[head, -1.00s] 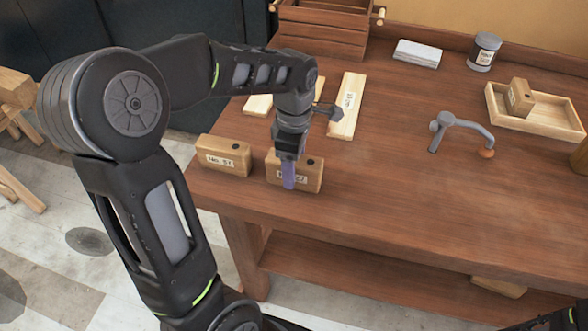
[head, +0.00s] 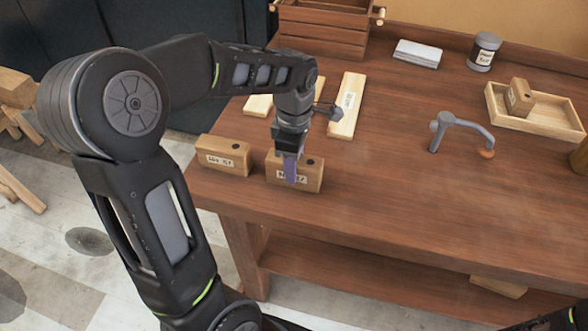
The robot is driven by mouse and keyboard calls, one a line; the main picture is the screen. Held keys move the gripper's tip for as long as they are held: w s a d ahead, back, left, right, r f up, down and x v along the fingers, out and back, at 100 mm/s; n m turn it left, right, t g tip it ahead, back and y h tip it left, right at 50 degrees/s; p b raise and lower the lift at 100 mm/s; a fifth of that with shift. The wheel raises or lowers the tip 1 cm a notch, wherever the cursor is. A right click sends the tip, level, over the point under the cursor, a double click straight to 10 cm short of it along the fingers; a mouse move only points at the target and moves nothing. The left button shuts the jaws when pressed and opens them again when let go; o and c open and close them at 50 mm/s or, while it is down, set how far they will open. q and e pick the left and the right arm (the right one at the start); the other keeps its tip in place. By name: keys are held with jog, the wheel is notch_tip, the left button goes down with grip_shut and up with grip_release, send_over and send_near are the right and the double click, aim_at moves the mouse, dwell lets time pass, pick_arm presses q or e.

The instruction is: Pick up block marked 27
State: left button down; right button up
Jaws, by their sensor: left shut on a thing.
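A wooden block (head: 311,177) with a white label stands near the front left edge of the bench. Its label is partly covered by my finger, with a "7" showing at the end. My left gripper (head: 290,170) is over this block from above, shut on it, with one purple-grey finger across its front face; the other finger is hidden. The block still appears to rest on the bench. A similar labelled block (head: 223,157), which seems to read No. 51, stands just to the left. My right gripper is not in view; only a bit of dark arm shows at the bottom right corner.
Light boards (head: 347,105) lie behind the gripper, near a slatted wooden crate (head: 322,32). A bent grey tool (head: 462,126), a wooden tray (head: 545,122) with a small block (head: 519,97), a tin (head: 484,51) and a pale slab (head: 418,54) lie farther right. The bench's front middle (head: 400,205) is clear.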

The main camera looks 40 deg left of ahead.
pick_arm(q)
jog(key=shift+r, duration=0.1)
notch_tip(320, 180, up, 10)
jog(key=shift+f+b, duration=0.1)
jog(key=shift+b, duration=0.3)
